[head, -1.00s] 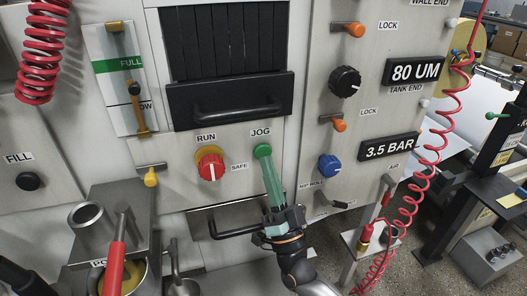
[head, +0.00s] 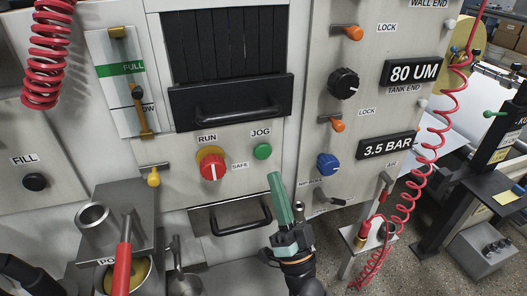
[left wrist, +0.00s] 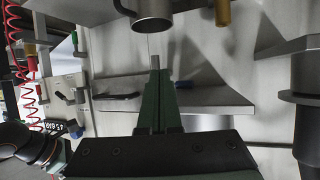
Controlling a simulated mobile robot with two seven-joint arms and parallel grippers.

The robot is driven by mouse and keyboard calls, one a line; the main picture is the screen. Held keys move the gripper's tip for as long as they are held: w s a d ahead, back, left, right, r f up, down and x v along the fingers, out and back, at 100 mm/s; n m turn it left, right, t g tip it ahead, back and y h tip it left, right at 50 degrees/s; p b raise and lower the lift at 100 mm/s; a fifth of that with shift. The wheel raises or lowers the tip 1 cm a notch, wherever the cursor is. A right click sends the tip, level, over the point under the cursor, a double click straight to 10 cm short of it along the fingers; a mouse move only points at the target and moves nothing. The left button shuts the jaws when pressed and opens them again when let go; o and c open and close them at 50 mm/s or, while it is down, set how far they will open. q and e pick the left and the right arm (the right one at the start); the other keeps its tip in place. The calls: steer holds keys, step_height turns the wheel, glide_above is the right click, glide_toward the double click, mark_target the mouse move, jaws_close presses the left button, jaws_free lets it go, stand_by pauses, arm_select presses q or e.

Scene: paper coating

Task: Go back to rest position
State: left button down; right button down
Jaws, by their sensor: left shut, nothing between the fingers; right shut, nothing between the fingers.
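My right gripper (head: 274,178) is in the head view, its green fingers pressed together with nothing between them. Its tips are just below the green JOG button (head: 262,151), apart from it in the picture, in front of the panel. My left gripper (left wrist: 156,72) shows in the left wrist view, its dark green fingers shut and empty. They point up the picture towards a grey metal cylinder (left wrist: 152,14), with a grey shelf (left wrist: 212,98) behind. In the head view only a dark part of my left arm shows at the lower left corner; its gripper is not seen there.
The red RUN knob (head: 212,167) and a drawer handle (head: 238,227) are near my right gripper. A coiled red air hose (head: 411,185) hangs at right. At lower left are a metal cup (head: 96,225) and a red-handled tool (head: 122,265) in a pot.

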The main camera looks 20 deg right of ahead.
stand_by(0.4)
